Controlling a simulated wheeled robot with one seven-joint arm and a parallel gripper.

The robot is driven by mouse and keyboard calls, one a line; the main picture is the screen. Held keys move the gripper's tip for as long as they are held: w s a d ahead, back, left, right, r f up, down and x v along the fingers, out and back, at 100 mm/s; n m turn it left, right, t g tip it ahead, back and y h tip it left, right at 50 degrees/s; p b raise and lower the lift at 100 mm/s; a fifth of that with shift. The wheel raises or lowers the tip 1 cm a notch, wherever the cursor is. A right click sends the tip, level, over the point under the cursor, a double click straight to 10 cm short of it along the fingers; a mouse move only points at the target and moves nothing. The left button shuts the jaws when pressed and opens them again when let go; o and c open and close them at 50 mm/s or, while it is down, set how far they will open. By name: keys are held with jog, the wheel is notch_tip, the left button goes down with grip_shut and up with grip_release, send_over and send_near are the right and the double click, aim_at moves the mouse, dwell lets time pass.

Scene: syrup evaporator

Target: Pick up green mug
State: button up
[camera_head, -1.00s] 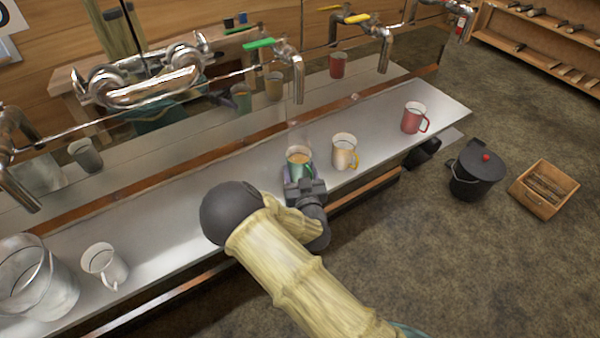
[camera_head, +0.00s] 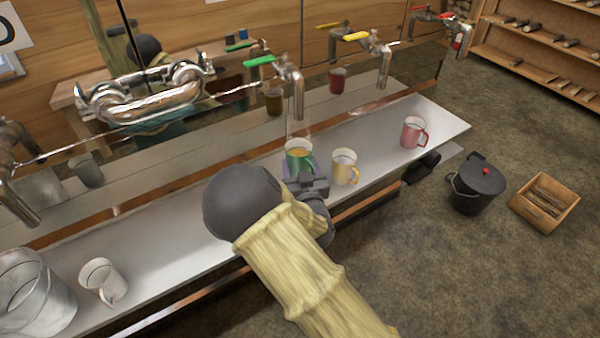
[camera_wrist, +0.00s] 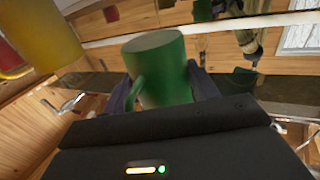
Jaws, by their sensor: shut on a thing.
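The green mug (camera_head: 298,157) is above the metal counter in the head view, with its pale inside and yellowish contents showing. My gripper (camera_head: 302,176) is shut on it, its jaws at the mug's near side. In the wrist view the green mug (camera_wrist: 160,68) stands between the two purple-grey fingers (camera_wrist: 160,92), its handle on the left. Whether the mug's base is clear of the counter is hard to tell, as my gripper hides the lower part.
A yellow mug (camera_head: 344,167) stands close on the right. A red mug (camera_head: 413,133) stands farther right and a white mug (camera_head: 103,282) at the left, beside a metal pail (camera_head: 35,295). Taps with coloured handles (camera_head: 285,75) overhang the counter (camera_head: 165,235). A mirror-like panel is behind.

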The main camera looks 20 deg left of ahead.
jog(key=shift+r, duration=0.65)
dwell(0.3)
